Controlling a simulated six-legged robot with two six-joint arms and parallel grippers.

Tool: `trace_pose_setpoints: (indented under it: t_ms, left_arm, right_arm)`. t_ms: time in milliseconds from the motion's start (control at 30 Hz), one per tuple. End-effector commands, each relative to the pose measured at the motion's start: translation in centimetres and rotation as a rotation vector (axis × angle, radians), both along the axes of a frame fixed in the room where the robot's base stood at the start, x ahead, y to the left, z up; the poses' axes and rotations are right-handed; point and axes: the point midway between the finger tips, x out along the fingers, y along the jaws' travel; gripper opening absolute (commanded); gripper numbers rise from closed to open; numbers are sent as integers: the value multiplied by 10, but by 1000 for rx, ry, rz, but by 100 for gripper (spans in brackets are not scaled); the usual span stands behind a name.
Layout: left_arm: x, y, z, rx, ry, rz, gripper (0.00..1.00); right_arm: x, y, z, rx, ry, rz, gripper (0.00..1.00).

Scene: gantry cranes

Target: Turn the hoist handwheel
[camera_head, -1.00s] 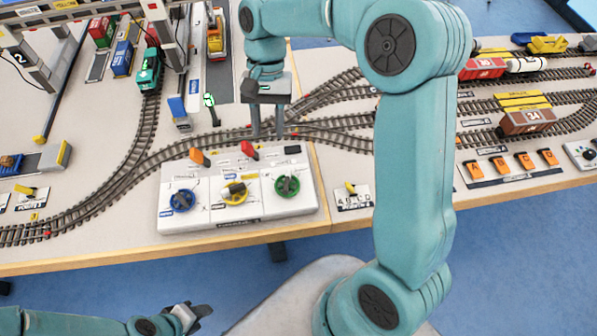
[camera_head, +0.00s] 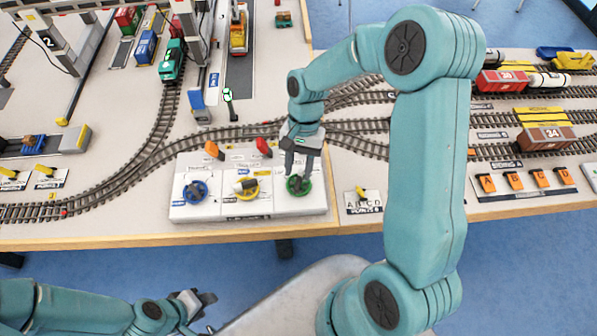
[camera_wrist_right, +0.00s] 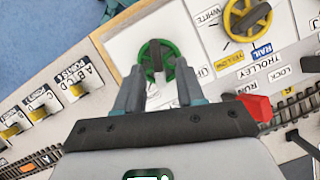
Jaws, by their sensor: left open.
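A white control panel (camera_head: 280,207) at the table's front edge carries a blue handwheel (camera_head: 194,191), a yellow handwheel (camera_head: 246,187) and a green handwheel (camera_head: 305,187). I cannot read which is labelled hoist. My right gripper (camera_head: 299,172) points down at the green handwheel and partly covers it in the head view. In the right wrist view my right gripper (camera_wrist_right: 158,82) is open, its fingers apart, with the green handwheel (camera_wrist_right: 158,46) just beyond and between the tips. I cannot tell whether they touch it. My left gripper (camera_head: 204,300) is open and empty, low in front of the table.
An orange lever (camera_head: 213,150) and a red lever (camera_head: 263,147) stand at the panel's back. A small plate with a yellow selector (camera_head: 361,193) lies right of the panel. Train tracks (camera_head: 165,125) run behind it. A gantry crane (camera_head: 75,45) stands at the back left.

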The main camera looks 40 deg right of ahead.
Motion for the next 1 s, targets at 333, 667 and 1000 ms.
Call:
trace_pose_setpoints:
  t_ms: [333, 667, 1000]
  left_arm:
    - [0, 0, 2, 0, 0, 0, 43]
    - [0, 0, 1, 0, 0, 0, 43]
    - [0, 0, 1, 0, 0, 0, 43]
  right_arm:
    - [-7, 6, -24, 0, 0, -2, 38]
    - [-7, 6, -23, 0, 0, -1, 0]
    - [-7, 6, -23, 0, 0, 26, 0]
